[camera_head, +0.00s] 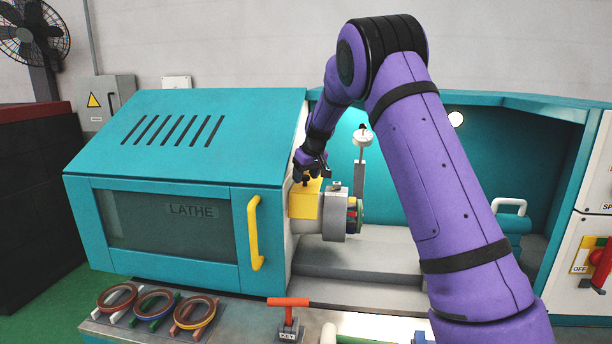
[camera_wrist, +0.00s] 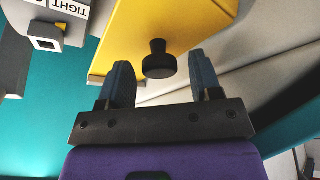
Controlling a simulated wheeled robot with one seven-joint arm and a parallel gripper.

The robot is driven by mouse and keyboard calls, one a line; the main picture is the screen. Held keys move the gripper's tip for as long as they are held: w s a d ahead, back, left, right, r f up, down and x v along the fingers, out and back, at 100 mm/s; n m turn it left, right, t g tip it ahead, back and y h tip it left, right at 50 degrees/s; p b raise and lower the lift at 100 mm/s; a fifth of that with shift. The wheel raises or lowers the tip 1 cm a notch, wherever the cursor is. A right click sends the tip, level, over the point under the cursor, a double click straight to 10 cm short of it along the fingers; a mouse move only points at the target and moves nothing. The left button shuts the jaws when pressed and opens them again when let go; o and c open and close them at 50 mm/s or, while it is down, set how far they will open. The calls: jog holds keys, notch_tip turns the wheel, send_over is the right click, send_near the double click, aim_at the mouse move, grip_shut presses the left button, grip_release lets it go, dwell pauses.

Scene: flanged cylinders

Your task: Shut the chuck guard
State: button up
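The chuck guard (camera_head: 304,203) is a yellow cover beside the grey chuck (camera_head: 334,217), which shows uncovered to its right. In the wrist view the guard (camera_wrist: 165,22) is a yellow panel with a black knob (camera_wrist: 158,60) standing out from it. My gripper (camera_head: 312,168) is just above the guard in the head view. In the wrist view my gripper (camera_wrist: 160,72) has its two blue-grey fingers apart, with gaps on both sides of the knob. The knob is at the fingertips, between them as seen; its exact depth is hard to tell.
The teal lathe door (camera_head: 160,225) with a yellow handle (camera_head: 254,232) stands left of the chuck. A lever with a white knob (camera_head: 363,138) rises behind the chuck. A red-handled lever (camera_head: 289,304) and several rings (camera_head: 195,316) are in front. My arm hides part of the bay.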

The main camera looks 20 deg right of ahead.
grip_shut()
jog(key=s+d, duration=0.5)
jog(key=d, duration=0.3)
jog(key=shift+o, duration=0.6)
grip_release()
jog(key=shift+a, duration=0.1)
jog(key=shift+s, duration=0.1)
jog(key=v, duration=1)
jog(key=shift+r, duration=0.4)
jog(key=shift+s, duration=0.1)
